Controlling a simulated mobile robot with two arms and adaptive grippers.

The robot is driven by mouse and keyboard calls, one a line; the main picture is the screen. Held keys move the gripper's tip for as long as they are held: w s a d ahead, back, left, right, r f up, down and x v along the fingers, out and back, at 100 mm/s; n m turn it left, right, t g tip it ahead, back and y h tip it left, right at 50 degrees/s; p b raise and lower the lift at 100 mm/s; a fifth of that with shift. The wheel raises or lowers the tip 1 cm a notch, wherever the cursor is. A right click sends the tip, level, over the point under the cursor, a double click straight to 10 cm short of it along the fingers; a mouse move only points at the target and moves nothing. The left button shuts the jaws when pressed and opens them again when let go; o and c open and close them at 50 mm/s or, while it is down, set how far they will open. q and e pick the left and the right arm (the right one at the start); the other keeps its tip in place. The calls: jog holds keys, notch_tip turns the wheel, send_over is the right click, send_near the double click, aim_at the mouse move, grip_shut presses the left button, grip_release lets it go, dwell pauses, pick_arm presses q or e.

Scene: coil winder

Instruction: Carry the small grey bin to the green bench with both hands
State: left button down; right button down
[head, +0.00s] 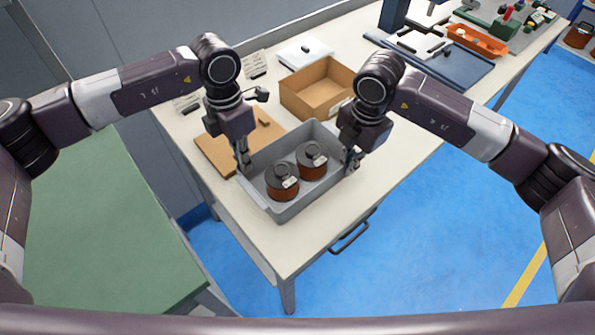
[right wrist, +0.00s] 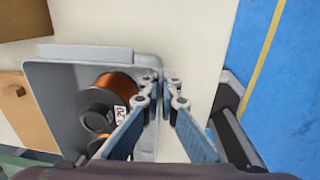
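The small grey bin (head: 290,211) stands on the cream table near its front corner, holding two copper-wire spools (head: 282,182) (head: 312,160) with dark tops. My left gripper (head: 243,168) is at the bin's left wall, its fingers close together at the rim. My right gripper (head: 351,165) is at the opposite wall. In the right wrist view its fingers (right wrist: 161,85) are close together, one on each side of the bin wall, with a spool (right wrist: 105,100) just inside. The green bench (head: 100,225) is at the left, with its visible top clear.
A dark handle (head: 350,238) sticks out at the table's front side. A floor gap separates table and bench.

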pick_arm(q)
jog(key=shift+w+r, duration=0.15)
jog(key=shift+r, duration=0.15)
pick_arm(e)
jog(key=shift+w+r, duration=0.15)
jog(key=shift+r, duration=0.15)
